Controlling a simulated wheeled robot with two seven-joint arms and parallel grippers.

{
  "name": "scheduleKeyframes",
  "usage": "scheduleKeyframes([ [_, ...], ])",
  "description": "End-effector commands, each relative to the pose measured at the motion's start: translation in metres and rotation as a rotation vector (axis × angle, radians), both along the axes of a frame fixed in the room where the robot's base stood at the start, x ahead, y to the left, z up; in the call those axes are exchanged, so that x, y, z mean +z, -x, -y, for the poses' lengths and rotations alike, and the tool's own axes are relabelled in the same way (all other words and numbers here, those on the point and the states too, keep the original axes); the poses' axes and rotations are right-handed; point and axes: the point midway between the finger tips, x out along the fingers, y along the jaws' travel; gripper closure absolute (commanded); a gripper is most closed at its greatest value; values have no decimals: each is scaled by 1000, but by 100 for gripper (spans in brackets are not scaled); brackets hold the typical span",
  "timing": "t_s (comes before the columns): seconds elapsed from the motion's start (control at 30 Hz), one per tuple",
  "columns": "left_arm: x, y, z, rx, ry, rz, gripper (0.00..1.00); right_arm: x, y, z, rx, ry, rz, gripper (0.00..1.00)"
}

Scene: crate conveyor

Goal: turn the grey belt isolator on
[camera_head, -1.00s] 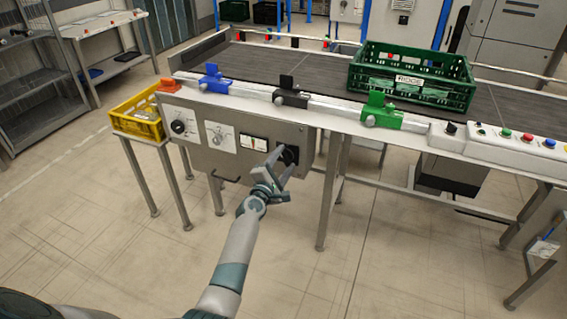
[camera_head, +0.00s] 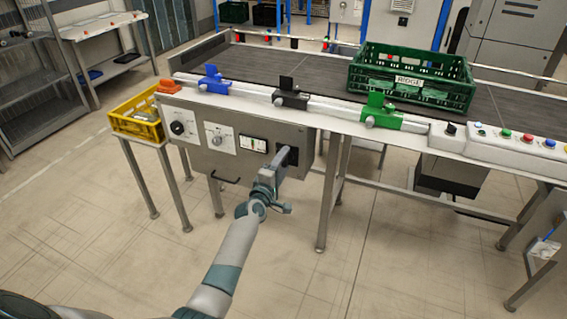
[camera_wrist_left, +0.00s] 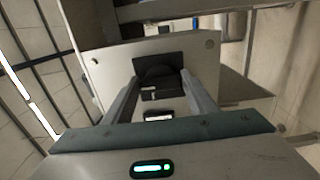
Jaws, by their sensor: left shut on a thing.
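The grey control panel (camera_head: 228,140) hangs under the near edge of the conveyor. At its right end is a rotary isolator switch with a black square base (camera_head: 319,150); its dark handle (camera_wrist_left: 160,92) shows in the left wrist view between my fingers. My left gripper (camera_head: 286,155) reaches the switch from the front and is shut on the handle; it also shows in the left wrist view (camera_wrist_left: 160,90). The fingers hide most of the handle in the head view, and I cannot read its position marks. My right gripper is out of view.
Other controls on the panel are a black knob (camera_head: 178,128), a silver switch (camera_head: 215,138) and a meter (camera_head: 253,143). A green crate (camera_head: 412,97) sits on the belt above. A yellow crate (camera_head: 136,128) stands at left. The floor in front is clear.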

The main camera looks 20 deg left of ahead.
Motion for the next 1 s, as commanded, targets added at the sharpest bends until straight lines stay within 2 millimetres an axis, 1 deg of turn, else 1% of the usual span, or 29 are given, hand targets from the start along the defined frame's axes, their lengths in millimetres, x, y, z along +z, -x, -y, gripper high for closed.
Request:
scheduleKeyframes([
  [0.17,-2,0,1,-1,1,-2,71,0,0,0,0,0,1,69],
  [0.2,-2,0,1,-1,1,-2,46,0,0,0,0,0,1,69],
  [0.27,-2,0,1,-1,1,-2,32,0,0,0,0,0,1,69],
  [0.3,-1,0,1,-1,1,-2,30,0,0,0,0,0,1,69],
  [0.6,-1,1,0,0,1,-1,30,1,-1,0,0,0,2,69],
  [0.73,-1,4,1,-1,2,-1,30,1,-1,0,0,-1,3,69],
  [0.87,-1,14,1,-1,2,-2,30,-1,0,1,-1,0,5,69],
  [1.0,0,32,0,1,1,-1,30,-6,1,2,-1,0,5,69],
])
